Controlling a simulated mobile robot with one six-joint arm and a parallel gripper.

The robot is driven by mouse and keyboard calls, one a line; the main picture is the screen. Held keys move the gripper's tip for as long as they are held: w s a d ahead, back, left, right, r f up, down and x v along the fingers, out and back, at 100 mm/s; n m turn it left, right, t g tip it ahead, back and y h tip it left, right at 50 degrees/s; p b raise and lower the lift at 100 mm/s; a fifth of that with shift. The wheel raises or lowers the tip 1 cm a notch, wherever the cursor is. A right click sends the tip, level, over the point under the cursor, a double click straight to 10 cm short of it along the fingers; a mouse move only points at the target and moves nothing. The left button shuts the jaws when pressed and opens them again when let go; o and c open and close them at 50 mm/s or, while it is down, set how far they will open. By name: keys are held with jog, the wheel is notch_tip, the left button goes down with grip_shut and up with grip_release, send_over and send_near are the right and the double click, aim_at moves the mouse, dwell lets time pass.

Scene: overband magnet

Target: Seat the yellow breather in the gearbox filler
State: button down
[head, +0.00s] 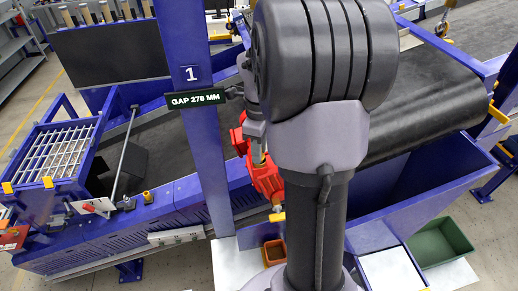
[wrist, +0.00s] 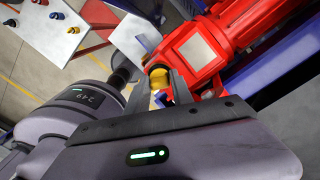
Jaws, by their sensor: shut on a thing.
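The yellow breather (wrist: 159,78) is between the fingertips of my gripper (wrist: 160,80) in the wrist view, and the gripper is shut on it. The red gearbox (wrist: 196,52) lies just beyond and to the right of the fingertips. The breather's lower end and the filler opening are hidden, so I cannot tell whether they touch. In the head view the red gearbox (head: 265,178) shows left of my arm, on the side of the blue conveyor frame. My arm covers part of that area.
A blue post (head: 203,150) with a sign reading GAP 270 MM (head: 195,98) stands left of my arm. The black belt (head: 425,100) runs behind. A green bin (head: 438,243) sits at the lower right. A white surface with small coloured parts (wrist: 92,22) is at the wrist view's upper left.

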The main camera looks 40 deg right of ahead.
jog(key=shift+f, duration=0.2)
jog(key=c, duration=1)
grip_release()
jog(key=shift+r, duration=0.1)
jog(key=shift+c, duration=0.2)
notch_tip(320, 180, up, 12)
jog(key=shift+p, duration=0.4)
